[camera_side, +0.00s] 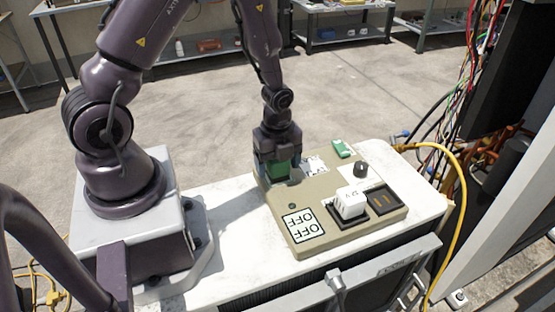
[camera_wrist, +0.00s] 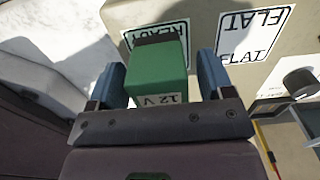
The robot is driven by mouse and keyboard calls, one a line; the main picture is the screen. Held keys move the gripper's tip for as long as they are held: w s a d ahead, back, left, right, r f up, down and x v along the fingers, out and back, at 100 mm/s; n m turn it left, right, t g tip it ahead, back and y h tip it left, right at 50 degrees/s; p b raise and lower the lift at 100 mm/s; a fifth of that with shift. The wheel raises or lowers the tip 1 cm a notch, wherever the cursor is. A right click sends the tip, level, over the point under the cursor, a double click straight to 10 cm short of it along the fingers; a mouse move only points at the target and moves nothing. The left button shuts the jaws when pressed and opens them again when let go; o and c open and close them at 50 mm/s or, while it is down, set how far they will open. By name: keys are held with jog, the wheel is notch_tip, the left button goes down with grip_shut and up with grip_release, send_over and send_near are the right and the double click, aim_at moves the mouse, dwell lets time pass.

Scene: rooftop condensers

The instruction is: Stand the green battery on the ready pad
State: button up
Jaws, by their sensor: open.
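The green battery (camera_side: 283,169) is a block with a dark end and a "12 V" label. In the wrist view the battery (camera_wrist: 158,70) sits between the two blue fingers of my gripper (camera_wrist: 165,80), with a narrow gap on the right. The fingers are open around it; whether the left one touches it I cannot tell. The battery stands over the ready pad (camera_wrist: 133,37), a white square lettered READY that it partly covers. In the side view my gripper (camera_side: 280,165) is low at the panel's left back corner and hides most of the battery.
The beige panel (camera_side: 345,238) carries the FLAT pad (camera_wrist: 252,35), an OFF pad (camera_side: 303,225), a black knob (camera_side: 360,170), a white block (camera_side: 350,202) in a dark tray, an empty-looking dark tray (camera_side: 384,200) and another green piece (camera_side: 342,149). A yellow cable (camera_side: 463,190) hangs right.

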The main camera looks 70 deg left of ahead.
notch_tip(320, 180, up, 12)
jog(key=s+d+r+n+t, duration=0.2)
jog(key=s+r+n, duration=0.3)
jog(key=r+n, duration=0.4)
jog(key=s+d+r+n+t, duration=0.3)
jog(key=s+d+r+n, duration=0.2)
jog(key=r+n, duration=0.4)
jog(key=shift+t, duration=0.3)
jog(key=shift+d, duration=0.1)
